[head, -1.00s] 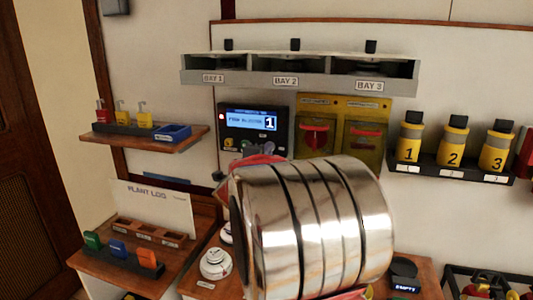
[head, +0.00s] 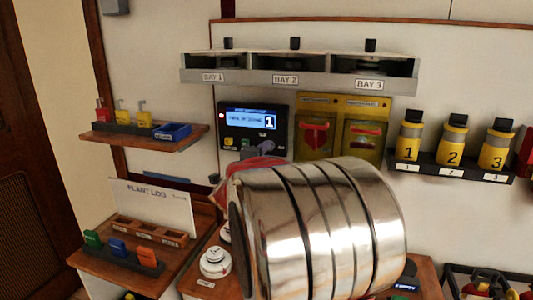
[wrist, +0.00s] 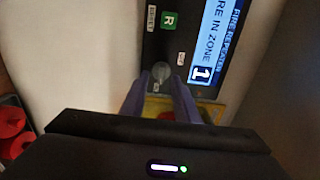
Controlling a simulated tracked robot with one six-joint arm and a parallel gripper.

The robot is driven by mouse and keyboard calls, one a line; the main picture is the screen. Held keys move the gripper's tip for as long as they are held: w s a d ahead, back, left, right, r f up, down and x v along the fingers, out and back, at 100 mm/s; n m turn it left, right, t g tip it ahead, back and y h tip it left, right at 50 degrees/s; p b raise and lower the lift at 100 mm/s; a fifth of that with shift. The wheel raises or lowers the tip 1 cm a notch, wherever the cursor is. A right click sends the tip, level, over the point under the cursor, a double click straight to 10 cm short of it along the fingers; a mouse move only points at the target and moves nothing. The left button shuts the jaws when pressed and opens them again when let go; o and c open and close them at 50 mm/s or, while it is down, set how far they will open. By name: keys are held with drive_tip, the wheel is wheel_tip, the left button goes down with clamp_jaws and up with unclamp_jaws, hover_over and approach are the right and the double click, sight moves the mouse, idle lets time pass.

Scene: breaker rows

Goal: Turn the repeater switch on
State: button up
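The fire repeater (head: 253,128) is a black wall panel with a lit blue display reading a fire in zone 1. In the wrist view the repeater (wrist: 188,50) appears turned sideways. Its small grey switch knob (wrist: 161,71) sits near the panel's edge, between two white labels too small to read surely. My gripper (wrist: 160,88) has two purple-grey fingers standing apart, with their tips on either side of the knob. I cannot tell whether they touch it. In the head view my gripper (head: 262,151) is at the panel's lower edge, and my arm hides much below it.
Yellow boxes with red handles (head: 340,132) adjoin the panel on the right. A bay shelf (head: 300,77) runs above. Numbered yellow canisters (head: 453,145) stand further right. A wooden shelf (head: 150,140) is at left.

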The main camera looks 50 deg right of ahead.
drive_tip(key=v, duration=1.2)
drive_tip(key=shift+f, duration=0.1)
